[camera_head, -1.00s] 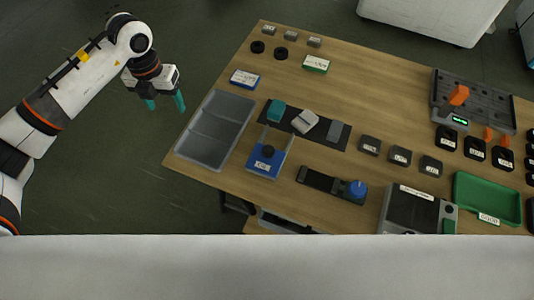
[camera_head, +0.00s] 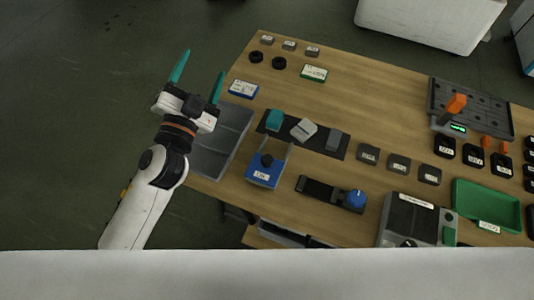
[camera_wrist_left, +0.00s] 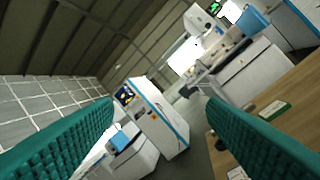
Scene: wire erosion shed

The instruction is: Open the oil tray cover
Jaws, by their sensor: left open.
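A blue tray (camera_head: 264,180) with a label on its front stands on the table. The label is too small to read. My left gripper (camera_head: 199,76) is open and empty, with its teal fingers spread apart. It is above the table's left edge, up and left of the blue tray, over the grey tray (camera_head: 232,118). In the left wrist view its two fingers (camera_wrist_left: 160,115) show wide apart with nothing between them. My right gripper is not in view.
A black mat (camera_head: 318,138) with several blocks lies behind the blue tray. A black holder with a blue knob (camera_head: 356,199) is to its right. A green tray (camera_head: 485,210) and a grey device (camera_head: 408,219) stand further right.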

